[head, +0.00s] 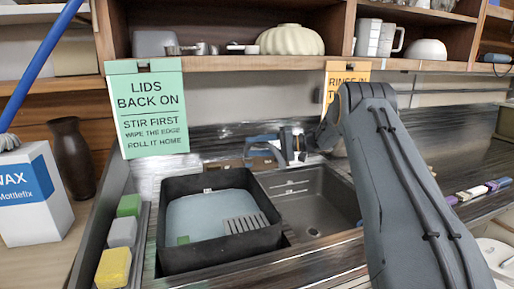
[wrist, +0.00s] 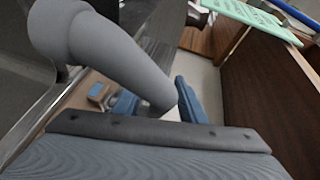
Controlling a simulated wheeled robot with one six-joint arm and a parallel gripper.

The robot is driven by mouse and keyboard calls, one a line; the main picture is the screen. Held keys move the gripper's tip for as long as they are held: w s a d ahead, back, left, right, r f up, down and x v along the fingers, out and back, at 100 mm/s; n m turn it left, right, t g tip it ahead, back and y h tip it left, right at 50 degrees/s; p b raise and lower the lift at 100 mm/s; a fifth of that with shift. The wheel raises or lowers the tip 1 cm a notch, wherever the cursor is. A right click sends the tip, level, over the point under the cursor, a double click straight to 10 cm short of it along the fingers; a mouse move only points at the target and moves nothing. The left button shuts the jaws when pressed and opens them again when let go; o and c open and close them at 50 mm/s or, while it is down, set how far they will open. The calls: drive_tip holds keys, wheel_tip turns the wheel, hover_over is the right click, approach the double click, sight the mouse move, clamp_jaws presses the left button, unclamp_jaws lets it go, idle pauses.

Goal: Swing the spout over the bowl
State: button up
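The spout is a thick grey tube (wrist: 115,55) crossing the wrist view from upper left and narrowing toward my gripper (wrist: 158,100). My gripper's blue fingers stand apart on either side of the tube's narrow end; whether they press on it is unclear. In the head view my gripper (head: 275,144) is behind the sink, partly hidden, and the spout is hard to make out.
A green sign (head: 150,112) hangs at the left and an orange sign (head: 340,82) is partly behind my arm. Coloured blocks (head: 118,248) line the left side of the bowl. A brown vase (head: 73,155) and white box (head: 38,200) stand farther left. A shelf (head: 240,63) overhangs the back.

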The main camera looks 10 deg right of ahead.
drive_tip(key=shift+d, duration=0.3)
drive_tip(key=b+v, duration=0.2)
drive_tip(key=v, duration=0.5)
drive_tip(key=shift+d, duration=0.25)
drive_tip(key=shift+s, duration=0.1)
drive_tip(key=shift+c, duration=0.3)
